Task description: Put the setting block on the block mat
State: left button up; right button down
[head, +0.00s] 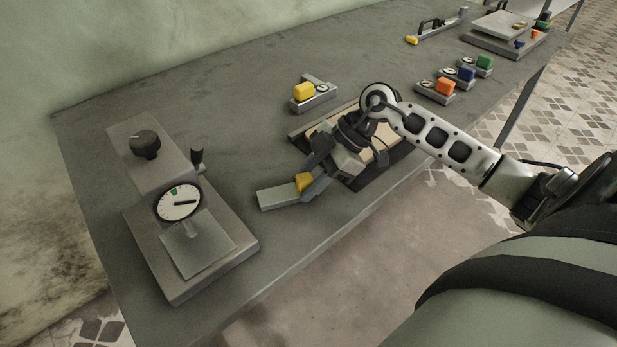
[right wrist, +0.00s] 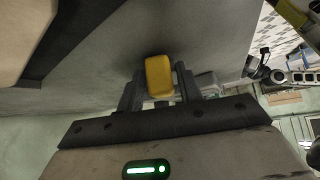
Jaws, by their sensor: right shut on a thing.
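My right gripper (head: 306,184) is shut on a yellow block-shaped grip, which I take as the setting block (head: 302,181). It also shows between the two fingers in the right wrist view (right wrist: 159,77). A flat pale grey slab (head: 276,197) extends left from the grip in the head view; I cannot tell if it is joined to it or touches the table. I cannot single out the block mat with certainty. A dark tray with tan boards (head: 372,182) lies behind the gripper, partly hidden by my right arm. My left gripper is not in view.
A dial gauge stand (head: 148,262) stands at the left of the table (head: 240,110). A second yellow-knobbed piece (head: 303,91) sits behind the tray. Orange, blue and green knobbed pieces (head: 445,87) stand at right.

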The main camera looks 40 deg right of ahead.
jog(key=shift+f, duration=0.15)
jog(key=c, duration=0.9)
grip_release()
jog(key=shift+c, duration=0.2)
jog(key=shift+r, duration=0.25)
jog(key=b+v, duration=0.1)
jog(key=v, duration=1.1)
jog(key=shift+f, duration=0.1)
